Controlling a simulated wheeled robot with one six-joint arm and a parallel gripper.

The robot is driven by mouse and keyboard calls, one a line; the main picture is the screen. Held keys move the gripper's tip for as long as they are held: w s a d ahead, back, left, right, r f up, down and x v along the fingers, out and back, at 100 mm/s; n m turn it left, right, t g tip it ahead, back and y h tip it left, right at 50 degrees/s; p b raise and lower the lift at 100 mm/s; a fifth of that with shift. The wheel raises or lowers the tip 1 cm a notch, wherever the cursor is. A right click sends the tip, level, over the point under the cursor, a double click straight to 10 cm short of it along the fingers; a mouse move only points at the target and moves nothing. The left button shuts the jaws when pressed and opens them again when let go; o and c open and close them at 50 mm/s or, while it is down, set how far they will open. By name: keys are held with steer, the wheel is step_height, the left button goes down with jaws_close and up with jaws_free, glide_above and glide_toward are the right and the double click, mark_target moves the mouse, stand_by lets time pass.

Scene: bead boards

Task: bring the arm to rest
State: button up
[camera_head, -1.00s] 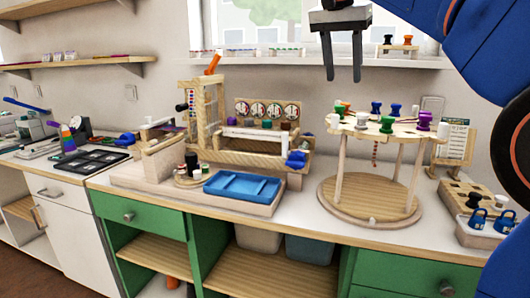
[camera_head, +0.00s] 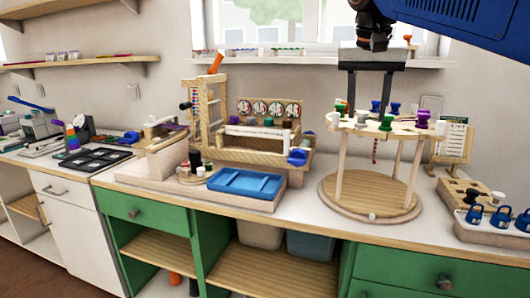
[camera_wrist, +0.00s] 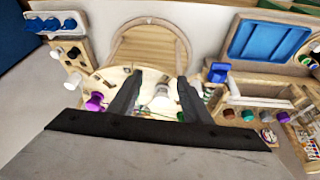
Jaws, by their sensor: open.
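My gripper (camera_head: 368,102) is open, its two dark fingers pointing down over the round wooden stand (camera_head: 392,127) on the right of the counter. Several coloured pegs stand on the stand's top, among them a purple one (camera_head: 423,118) and a white one (camera_head: 334,120). In the head view the fingers overlap the pegs at the back of the top. In the wrist view the open fingers (camera_wrist: 157,95) show above the stand's top, with a whitish peg (camera_wrist: 161,97) seen between them. I cannot tell whether the fingers touch anything.
A blue tray (camera_head: 244,183) lies left of the stand, in front of a wooden frame with dials (camera_head: 268,110). A window shelf (camera_head: 300,61) runs behind. The counter front between tray and stand is clear.

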steer(key=s+d+f+n, duration=0.1)
steer(key=s+f, duration=0.7)
steer(key=f, duration=0.4)
steer(key=s+d+f+n+y, duration=0.1)
steer(key=s+d+f+n, duration=0.1)
steer(key=s+f, duration=0.5)
steer(key=s+d+f+n+t+y, duration=0.1)
steer(key=s+f, duration=0.7)
steer(key=f, duration=0.9)
steer(key=shift+s+d+f+n, duration=0.3)
steer(key=shift+d+n, duration=0.1)
steer(key=shift+d, duration=0.25)
